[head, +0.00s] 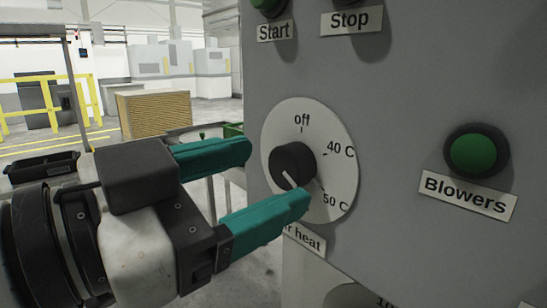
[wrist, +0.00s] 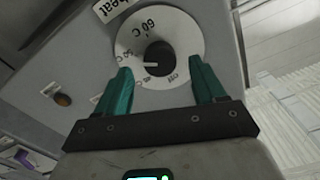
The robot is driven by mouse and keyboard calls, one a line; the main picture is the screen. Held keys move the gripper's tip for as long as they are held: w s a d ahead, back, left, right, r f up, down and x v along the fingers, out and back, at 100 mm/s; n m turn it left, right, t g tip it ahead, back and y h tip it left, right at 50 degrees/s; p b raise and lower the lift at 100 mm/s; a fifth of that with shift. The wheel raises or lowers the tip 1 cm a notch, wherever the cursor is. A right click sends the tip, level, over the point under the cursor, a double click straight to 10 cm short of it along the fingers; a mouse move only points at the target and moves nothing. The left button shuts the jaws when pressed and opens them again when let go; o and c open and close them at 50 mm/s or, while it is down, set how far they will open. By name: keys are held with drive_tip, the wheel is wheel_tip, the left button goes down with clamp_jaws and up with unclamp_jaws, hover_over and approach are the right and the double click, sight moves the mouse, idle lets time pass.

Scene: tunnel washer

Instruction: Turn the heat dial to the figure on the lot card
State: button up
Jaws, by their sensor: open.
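The heat dial (head: 340,180) is a round pale plate on the grey panel, marked off, 40 C and 50 C in the head view. The wrist view also shows 60 C on the dial (wrist: 190,30). Its black knob (head: 300,155) has a white pointer line, which lies near the 50 C mark in the wrist view. My gripper (head: 278,175) is open, its teal fingers in front of the dial with the knob between their lines. The lower finger hides part of the dial and its heat label. Contact cannot be told. No lot card is visible.
On the panel are Start (head: 268,6) and Stop buttons above the dial and a green Blowers button (head: 474,152) to its right. Another dial (head: 352,296) is partly visible below. A brown slatted block (head: 155,113) and yellow rails (head: 40,95) stand behind at left.

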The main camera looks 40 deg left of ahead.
sight(291, 166)
drive_tip(key=shift+w, duration=1.35)
drive_tip(key=shift+d, duration=0.1)
drive_tip(key=c, duration=1.1)
